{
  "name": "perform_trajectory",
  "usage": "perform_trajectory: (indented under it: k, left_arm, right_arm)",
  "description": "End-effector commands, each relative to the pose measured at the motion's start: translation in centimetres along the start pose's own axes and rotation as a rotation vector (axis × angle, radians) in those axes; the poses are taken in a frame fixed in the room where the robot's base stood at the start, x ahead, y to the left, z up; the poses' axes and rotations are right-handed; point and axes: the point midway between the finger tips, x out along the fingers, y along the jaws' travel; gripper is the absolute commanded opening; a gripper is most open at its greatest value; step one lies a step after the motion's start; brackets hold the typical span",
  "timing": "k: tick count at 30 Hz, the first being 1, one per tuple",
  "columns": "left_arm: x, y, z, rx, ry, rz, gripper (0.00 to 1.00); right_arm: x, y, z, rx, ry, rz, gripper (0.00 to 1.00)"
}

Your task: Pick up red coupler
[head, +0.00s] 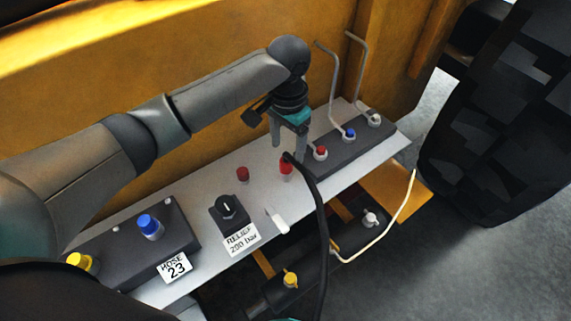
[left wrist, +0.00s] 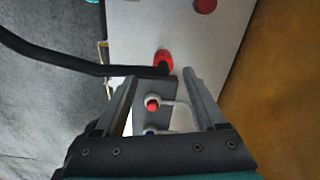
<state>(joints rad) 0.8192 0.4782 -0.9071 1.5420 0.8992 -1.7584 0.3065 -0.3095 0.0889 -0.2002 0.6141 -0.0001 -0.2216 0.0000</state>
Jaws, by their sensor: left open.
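The red coupler (head: 286,167) sits on the pale shelf (head: 205,185) with a black hose (head: 321,215) running from its top. It also shows in the left wrist view (left wrist: 163,59), just beyond the fingertips and between their lines. My left gripper (head: 289,148) points down, open and empty, just above the coupler in the picture; its fingers (left wrist: 158,82) also show in the left wrist view. Whether they touch the hose or coupler I cannot tell. My right gripper is not in view.
A red knob (head: 242,174) stands left of the coupler. A dark block (head: 343,147) with red, blue and white fittings and bent grey pipes (head: 334,80) stands to the right. The relief valve box (head: 229,212) and hose block (head: 132,245) lie left. The yellow wall (head: 225,50) rises behind.

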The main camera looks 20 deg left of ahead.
Motion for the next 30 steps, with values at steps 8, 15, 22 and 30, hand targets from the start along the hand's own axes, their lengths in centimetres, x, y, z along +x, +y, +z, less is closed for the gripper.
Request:
perform_trajectory:
  k: [8,15,22,30]
  left_arm:
    - [2.6,0.0,0.0,0.000,0.000,-0.001,0.73]
    - [6.0,-0.4,0.1,0.000,-0.001,0.001,0.73]
    - [7.6,-0.3,0.1,0.001,0.001,-0.001,0.73]
    - [7.5,-0.4,0.0,0.001,0.002,-0.001,0.63]
  right_arm:
    - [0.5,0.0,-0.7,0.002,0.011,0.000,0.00]
    - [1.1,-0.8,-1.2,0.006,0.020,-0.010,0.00]
    - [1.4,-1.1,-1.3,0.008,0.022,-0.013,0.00]
    - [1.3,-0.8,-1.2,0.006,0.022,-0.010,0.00]
